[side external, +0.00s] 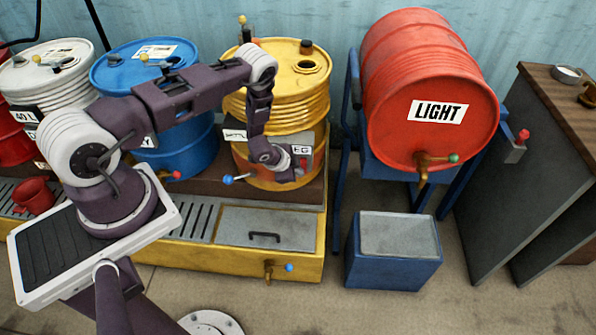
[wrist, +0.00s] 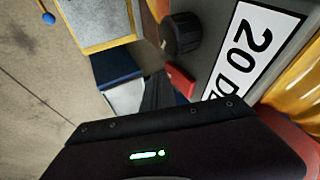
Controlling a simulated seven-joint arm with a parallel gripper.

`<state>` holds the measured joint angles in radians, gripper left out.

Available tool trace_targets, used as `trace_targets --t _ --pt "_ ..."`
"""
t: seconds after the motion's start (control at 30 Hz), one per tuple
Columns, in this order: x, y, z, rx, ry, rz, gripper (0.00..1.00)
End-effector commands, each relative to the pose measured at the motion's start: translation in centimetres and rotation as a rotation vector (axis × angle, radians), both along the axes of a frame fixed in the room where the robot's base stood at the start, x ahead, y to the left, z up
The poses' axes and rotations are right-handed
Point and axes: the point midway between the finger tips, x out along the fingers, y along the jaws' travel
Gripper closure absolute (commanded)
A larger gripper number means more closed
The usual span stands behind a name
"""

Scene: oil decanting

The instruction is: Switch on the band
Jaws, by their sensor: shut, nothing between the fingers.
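The yellow drum (side external: 288,85) stands at the middle back with an orange band (side external: 248,160) around its lower part. A grey control box (side external: 305,150) sits on the band's front, mostly behind my wrist. In the wrist view the box (wrist: 222,50) carries a black knob (wrist: 181,33), a red switch (wrist: 180,80) and a white label reading "20 D…" (wrist: 250,45), cut off. My gripper (side external: 285,174) is shut and empty in front of the box. In the wrist view its dark fingers (wrist: 160,95) lie close to the red switch; I cannot tell whether they touch it.
A blue-handled tap (side external: 230,180) sticks out left of my gripper. Blue (side external: 160,70) and white (side external: 50,70) drums stand to the left. A red drum marked LIGHT (side external: 430,95) lies in a blue stand at right, above a blue bin (side external: 393,270).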

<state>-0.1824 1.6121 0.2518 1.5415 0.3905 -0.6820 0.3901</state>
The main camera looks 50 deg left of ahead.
Motion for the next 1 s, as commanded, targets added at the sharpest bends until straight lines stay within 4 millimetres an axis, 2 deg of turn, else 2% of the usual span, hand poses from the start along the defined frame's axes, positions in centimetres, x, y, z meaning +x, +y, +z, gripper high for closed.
trace_targets --t 0.67,1.0 --pt "0.5 0.6 -0.2 0.001 0.001 0.000 1.00" --pt "0.6 0.5 1.1 0.000 -0.001 0.000 1.00"
